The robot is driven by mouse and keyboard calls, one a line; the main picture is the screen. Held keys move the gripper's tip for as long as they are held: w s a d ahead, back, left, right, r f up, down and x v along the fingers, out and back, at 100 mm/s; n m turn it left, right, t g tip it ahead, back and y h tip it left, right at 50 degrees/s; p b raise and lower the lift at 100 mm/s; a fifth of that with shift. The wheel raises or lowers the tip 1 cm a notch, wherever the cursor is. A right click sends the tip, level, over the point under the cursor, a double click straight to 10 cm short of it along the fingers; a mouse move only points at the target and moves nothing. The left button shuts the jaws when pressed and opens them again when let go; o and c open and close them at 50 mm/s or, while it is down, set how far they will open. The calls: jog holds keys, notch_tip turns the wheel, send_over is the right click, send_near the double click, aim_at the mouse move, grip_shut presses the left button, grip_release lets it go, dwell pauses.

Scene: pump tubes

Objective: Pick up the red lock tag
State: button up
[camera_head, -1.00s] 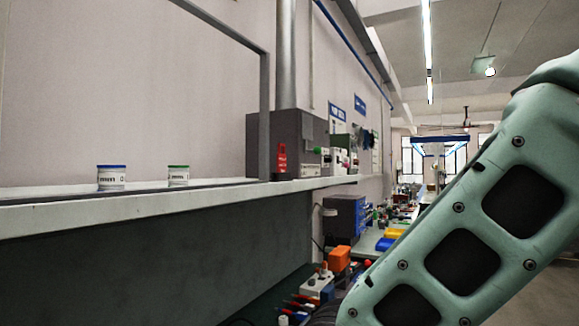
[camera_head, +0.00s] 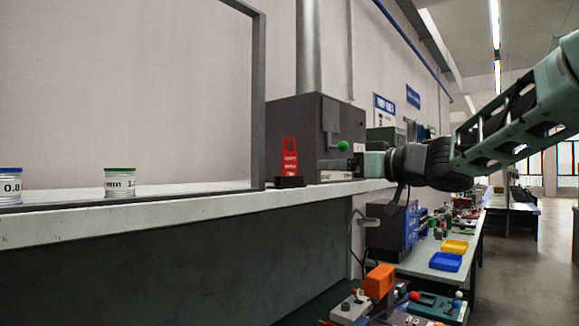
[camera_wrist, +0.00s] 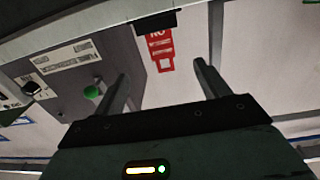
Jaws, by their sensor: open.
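The red lock tag (camera_head: 290,157) stands upright in a small black base (camera_head: 289,183) on the white shelf in the head view. In the wrist view the tag (camera_wrist: 161,52) appears upside down with its black base (camera_wrist: 158,21), beyond the gap between my fingers. My gripper (camera_wrist: 163,82) is open with nothing between its fingers. In the head view my gripper (camera_head: 366,165) is to the right of the tag, apart from it, near the shelf's end. Its fingertips are hard to make out there.
A dark grey box (camera_head: 290,115) stands behind the tag, with a green knob (camera_head: 343,146) close to my gripper. Two labelled jars, one green-lidded (camera_head: 120,182) and one blue-lidded (camera_head: 9,186), stand left on the shelf (camera_head: 200,205). A grey post (camera_head: 258,100) rises left of the tag.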

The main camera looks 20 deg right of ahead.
jog(key=p, duration=0.3)
send_near(290, 163)
jog(key=x, duration=0.6)
jog(key=shift+w+a, duration=0.1)
jog(key=shift+w, duration=0.1)
jog(key=shift+p+x, duration=1.3)
jog(key=shift+x, duration=1.55)
jog(key=c, duration=1.1)
